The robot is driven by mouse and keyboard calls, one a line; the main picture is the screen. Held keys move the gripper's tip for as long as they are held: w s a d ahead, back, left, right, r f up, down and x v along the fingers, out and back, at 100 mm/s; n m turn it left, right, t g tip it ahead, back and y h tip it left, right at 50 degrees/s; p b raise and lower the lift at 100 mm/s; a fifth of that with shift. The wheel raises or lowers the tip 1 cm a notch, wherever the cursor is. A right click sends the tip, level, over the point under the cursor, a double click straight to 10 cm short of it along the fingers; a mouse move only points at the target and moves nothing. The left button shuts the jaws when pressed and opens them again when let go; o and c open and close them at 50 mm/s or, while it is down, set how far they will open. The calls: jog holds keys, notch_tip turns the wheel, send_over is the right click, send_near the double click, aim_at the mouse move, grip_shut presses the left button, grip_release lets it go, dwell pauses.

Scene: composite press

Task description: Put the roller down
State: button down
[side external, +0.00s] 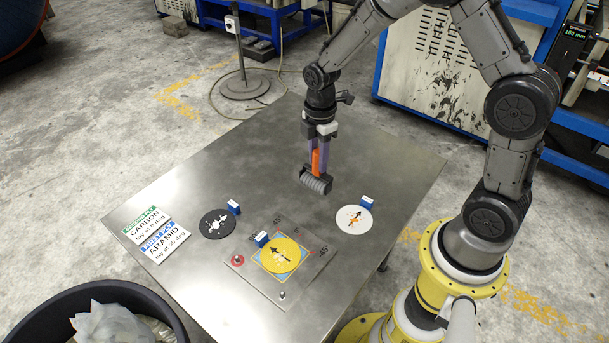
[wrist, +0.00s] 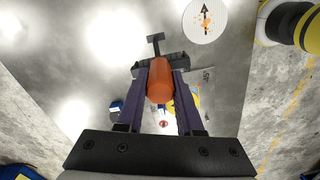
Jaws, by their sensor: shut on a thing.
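The roller has an orange handle (side external: 316,162) and a dark grey ribbed cylinder (side external: 317,181). My gripper (side external: 317,150) points down and is shut on the orange handle, with the cylinder hanging below the fingers. In the wrist view the orange handle (wrist: 159,80) sits between the two purple fingers, and the dark roller frame (wrist: 150,64) shows beyond it. The roller is over the steel table (side external: 370,150), behind the plates. I cannot tell for certain whether the cylinder touches the table.
A yellow disc (side external: 280,256) lies on a marked plate (side external: 310,268) at the table's front. A black disc (side external: 217,224) lies to its left and a white disc (side external: 354,219) to its right, with small blue blocks beside them. Two sign cards (side external: 160,240) lie at the left edge. The back is clear.

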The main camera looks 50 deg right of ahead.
jog(key=w+f, duration=0.4)
jog(key=f, duration=0.4)
jog(key=shift+w+d+f, duration=0.15)
jog(key=shift+w+f, duration=0.05)
jog(key=shift+f, duration=0.15)
jog(key=shift+f, duration=0.2)
jog(key=c, duration=0.6)
grip_release()
jog(key=shift+o, duration=0.2)
jog(key=shift+r, duration=0.15)
